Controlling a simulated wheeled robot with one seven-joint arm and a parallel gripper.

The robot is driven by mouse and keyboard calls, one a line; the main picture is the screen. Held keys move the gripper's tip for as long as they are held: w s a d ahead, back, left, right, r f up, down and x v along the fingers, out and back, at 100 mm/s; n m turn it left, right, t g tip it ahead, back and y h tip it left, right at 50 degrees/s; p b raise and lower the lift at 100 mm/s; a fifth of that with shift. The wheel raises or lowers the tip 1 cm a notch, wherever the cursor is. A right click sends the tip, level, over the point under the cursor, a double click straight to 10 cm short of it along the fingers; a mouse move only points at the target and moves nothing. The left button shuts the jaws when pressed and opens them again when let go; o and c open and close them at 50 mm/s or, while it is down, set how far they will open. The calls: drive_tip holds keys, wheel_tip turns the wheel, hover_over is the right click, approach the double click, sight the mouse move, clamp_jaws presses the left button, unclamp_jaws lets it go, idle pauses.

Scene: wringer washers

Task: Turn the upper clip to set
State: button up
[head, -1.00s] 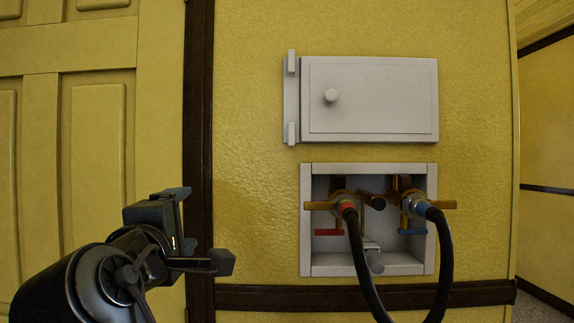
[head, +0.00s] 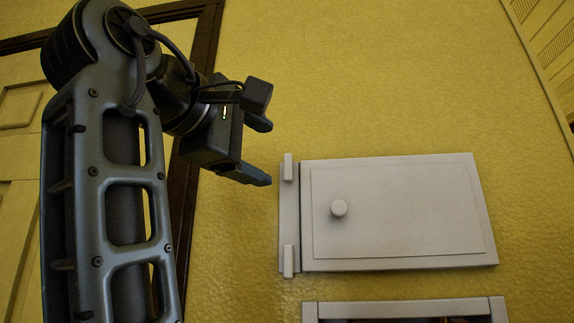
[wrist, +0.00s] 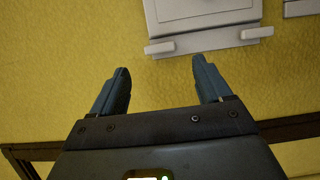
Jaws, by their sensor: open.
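The upper clip (head: 288,168) is a small pale grey bar, upright at the top of the strip on the left side of a closed grey door (head: 400,210). In the wrist view, which is turned sideways, the upper clip (wrist: 160,48) lies just beyond the fingertips. The matching lower clip (head: 288,260) is also upright; it shows in the wrist view (wrist: 257,33) too. My gripper (head: 264,153) is open and empty, left of and slightly above the upper clip, apart from it. In the wrist view its two fingers (wrist: 161,66) are spread over bare wall.
The door has a round knob (head: 338,208). Below it is the top edge of a recessed grey box (head: 405,308), mostly out of frame. A dark door frame (head: 208,50) stands behind my arm at left. The yellow wall (head: 380,90) above the door is clear.

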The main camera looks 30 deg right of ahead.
sight(288, 166)
drive_tip(key=p+x, duration=0.1)
drive_tip(key=x, duration=0.5)
drive_tip(key=shift+w+d+p, duration=0.1)
drive_tip(key=shift+d+p, duration=0.15)
drive_tip(key=shift+p, duration=0.05)
drive_tip(key=shift+c, duration=0.3)
drive_tip(key=c, duration=1)
drive_tip(key=shift+d+m+g+y, duration=0.15)
drive_tip(key=shift+m+g+y, duration=0.25)
drive_tip(key=shift+m, duration=1)
drive_tip(key=o, duration=1.1)
drive_tip(key=shift+r, duration=0.1)
drive_tip(key=shift+c, duration=0.2)
